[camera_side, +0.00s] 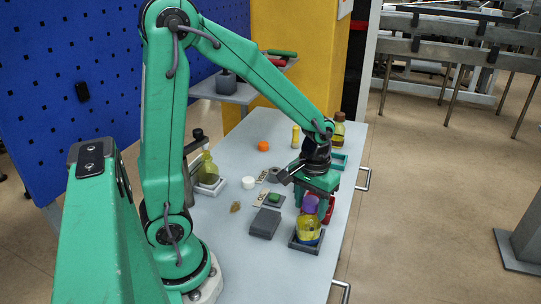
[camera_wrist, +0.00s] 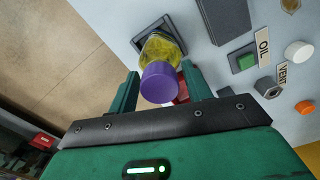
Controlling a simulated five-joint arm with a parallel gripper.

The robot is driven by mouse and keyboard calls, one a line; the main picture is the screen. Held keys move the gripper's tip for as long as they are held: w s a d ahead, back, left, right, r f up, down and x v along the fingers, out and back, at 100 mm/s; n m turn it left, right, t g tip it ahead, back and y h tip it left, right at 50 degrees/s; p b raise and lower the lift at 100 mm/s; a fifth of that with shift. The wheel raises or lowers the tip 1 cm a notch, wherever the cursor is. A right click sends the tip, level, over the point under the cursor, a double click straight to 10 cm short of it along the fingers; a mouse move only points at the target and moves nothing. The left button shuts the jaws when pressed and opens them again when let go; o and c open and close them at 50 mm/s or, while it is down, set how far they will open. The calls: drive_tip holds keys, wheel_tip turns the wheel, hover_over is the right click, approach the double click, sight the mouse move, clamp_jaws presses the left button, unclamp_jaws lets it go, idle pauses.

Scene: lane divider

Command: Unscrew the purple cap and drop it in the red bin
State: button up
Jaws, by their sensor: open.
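The purple cap (camera_side: 310,203) sits on a bottle of yellow liquid (camera_side: 308,226). The bottle stands upright in a dark square holder (camera_side: 293,242) near the bench's right edge. In the wrist view the cap (camera_wrist: 159,84) and bottle (camera_wrist: 163,47) appear between the two green fingers of my gripper (camera_wrist: 160,72). The fingers are open, one on each side of the cap; whether either touches it I cannot tell. A red thing, likely the red bin (camera_wrist: 183,92), shows partly behind the right finger. In the side view it (camera_side: 329,209) is partly hidden behind the cap and my gripper (camera_side: 316,192).
A dark grey block (camera_side: 265,223) and a small pad with a green button (camera_side: 274,198) lie left of the bottle. A white cap (camera_side: 249,183), an orange cap (camera_side: 263,146) and another bottle (camera_side: 208,169) are farther left. A teal tray (camera_side: 339,162) is behind my gripper.

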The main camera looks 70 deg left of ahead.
idle(0.4)
drive_tip(key=shift+m, duration=1)
drive_tip(key=c, duration=0.7)
drive_tip(key=shift+o, duration=0.2)
drive_tip(key=shift+n, duration=0.9)
